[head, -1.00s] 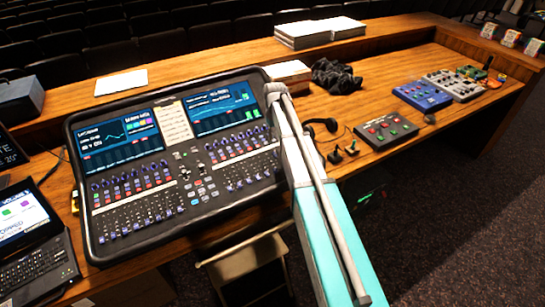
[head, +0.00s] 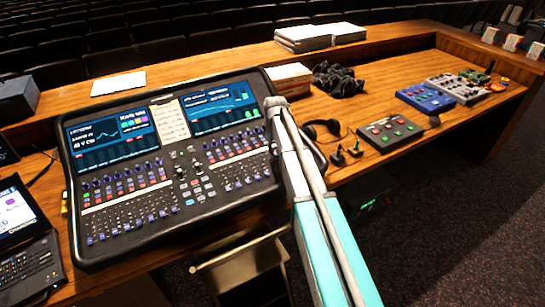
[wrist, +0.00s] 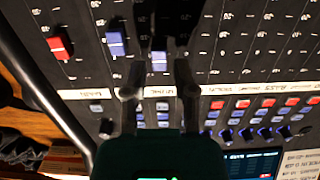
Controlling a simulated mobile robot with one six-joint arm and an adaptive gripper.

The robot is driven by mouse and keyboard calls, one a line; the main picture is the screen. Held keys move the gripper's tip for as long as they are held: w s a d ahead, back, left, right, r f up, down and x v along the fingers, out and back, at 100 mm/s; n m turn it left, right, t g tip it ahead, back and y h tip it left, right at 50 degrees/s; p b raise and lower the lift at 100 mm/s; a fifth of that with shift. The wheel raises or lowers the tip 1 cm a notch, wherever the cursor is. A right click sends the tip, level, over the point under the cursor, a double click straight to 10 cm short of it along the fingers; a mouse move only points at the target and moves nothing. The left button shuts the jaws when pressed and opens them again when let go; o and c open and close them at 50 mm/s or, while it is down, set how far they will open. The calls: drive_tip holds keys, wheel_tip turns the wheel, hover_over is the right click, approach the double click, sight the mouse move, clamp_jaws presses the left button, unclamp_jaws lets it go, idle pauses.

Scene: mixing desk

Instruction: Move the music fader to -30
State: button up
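The mixing desk (head: 190,205) stands on the wooden table, left of centre in the head view. My arm reaches over its right side, and my gripper is not clearly visible there. In the wrist view my gripper (wrist: 158,82) is open over the fader panel. A blue fader cap (wrist: 159,61) shows between and just beyond the fingertips. A second blue cap (wrist: 115,43) is left of it, and a red cap (wrist: 58,46) is farther left. The strip labels are too blurred and turned to read surely, so I cannot tell which fader is music. Contact cannot be told.
A laptop (head: 35,245) is at the left. Papers (head: 318,34), headphones (head: 322,128), a black cloth (head: 338,78), a pedal box (head: 389,132) and a blue box (head: 426,98) lie on the table.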

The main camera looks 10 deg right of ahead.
drive_tip(key=shift+f+b, duration=0.65)
drive_tip(key=shift+f, duration=0.3)
clamp_jaws()
